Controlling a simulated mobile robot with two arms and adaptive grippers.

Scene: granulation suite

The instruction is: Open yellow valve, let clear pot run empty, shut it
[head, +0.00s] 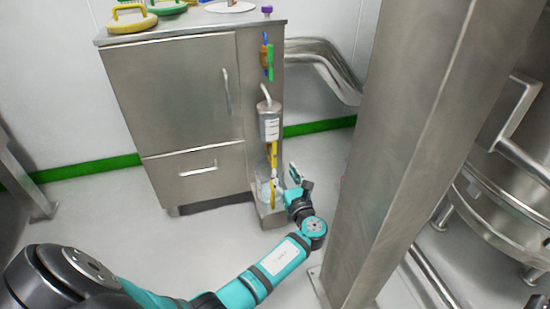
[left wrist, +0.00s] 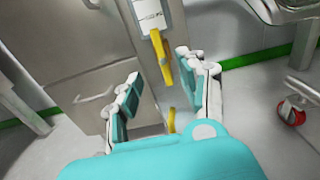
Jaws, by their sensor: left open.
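The clear pot (head: 269,124) with a white label hangs on the side of the steel cabinet, a tube rising from its top. Its labelled lower part shows in the left wrist view (left wrist: 151,18). The yellow valve (head: 272,154) is below the pot; its long yellow handle (left wrist: 160,55) points downward in the left wrist view. My left gripper (head: 285,184) is open beside the cabinet, below the pot. In the left wrist view its fingers (left wrist: 157,88) stand apart with the handle's lower end showing between them; contact cannot be told. My right gripper is out of view.
A clear vessel (head: 263,187) stands on a low steel ledge below the valve, partly hidden by my gripper. A steel column (head: 400,140) rises close to the right of my left arm. The cabinet (head: 175,95) has a door and drawer. Floor in front is clear.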

